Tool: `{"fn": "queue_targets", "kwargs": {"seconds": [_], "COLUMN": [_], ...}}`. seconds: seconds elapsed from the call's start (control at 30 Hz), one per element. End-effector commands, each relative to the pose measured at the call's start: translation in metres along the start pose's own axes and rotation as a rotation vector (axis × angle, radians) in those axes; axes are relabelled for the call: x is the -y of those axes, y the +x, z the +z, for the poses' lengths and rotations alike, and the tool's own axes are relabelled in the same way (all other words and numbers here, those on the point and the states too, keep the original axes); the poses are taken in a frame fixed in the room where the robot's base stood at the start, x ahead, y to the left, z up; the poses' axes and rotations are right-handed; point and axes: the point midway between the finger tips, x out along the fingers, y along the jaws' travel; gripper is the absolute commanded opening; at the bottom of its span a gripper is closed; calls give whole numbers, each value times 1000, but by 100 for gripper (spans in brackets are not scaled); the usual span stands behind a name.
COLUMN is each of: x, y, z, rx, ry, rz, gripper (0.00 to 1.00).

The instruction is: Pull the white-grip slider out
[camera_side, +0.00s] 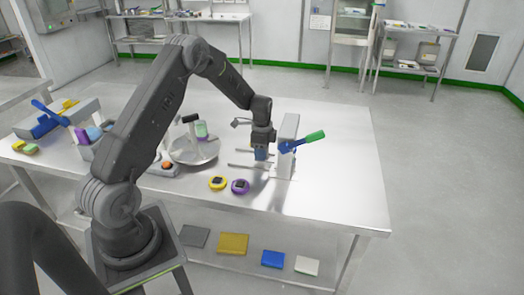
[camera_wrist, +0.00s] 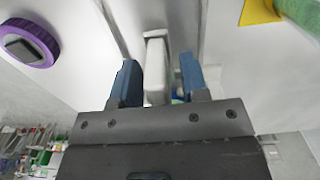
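The white-grip slider shows in the wrist view as a pale upright block (camera_wrist: 155,62) on a narrow track. My gripper (camera_wrist: 160,75) has its two blue fingers on either side of this grip, with a gap visible at the right finger and a thin one at the left. In the side view my gripper (camera_side: 261,155) points down close to the left side of an upright metal housing (camera_side: 288,135). The white grip cannot be made out there, as my gripper covers that spot.
A blue lever with a green handle (camera_side: 314,137) sticks out from the housing to the right. A yellow timer (camera_side: 217,183) and a purple timer (camera_side: 240,186) lie in front. A round pan (camera_side: 194,151) stands to the left. The table's right side is clear.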

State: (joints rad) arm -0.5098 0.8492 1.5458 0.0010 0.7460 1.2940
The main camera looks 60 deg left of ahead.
Motion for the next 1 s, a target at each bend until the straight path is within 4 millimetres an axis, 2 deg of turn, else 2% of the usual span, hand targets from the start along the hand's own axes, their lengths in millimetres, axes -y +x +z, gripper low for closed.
{"fn": "queue_targets", "kwargs": {"seconds": [0.07, 0.4, 0.77, 0.87, 1.0], "x": [0, 0, 0, 0, 1], "y": [0, 0, -1, -1, -1], "z": [0, 0, 2, 16, 50], "rx": [0, 0, 0, 0, 0], "ry": [0, 0, -1, -5, -7], "rz": [0, 0, 0, 2, 1], "gripper": [33, 0, 0, 0, 0]}}
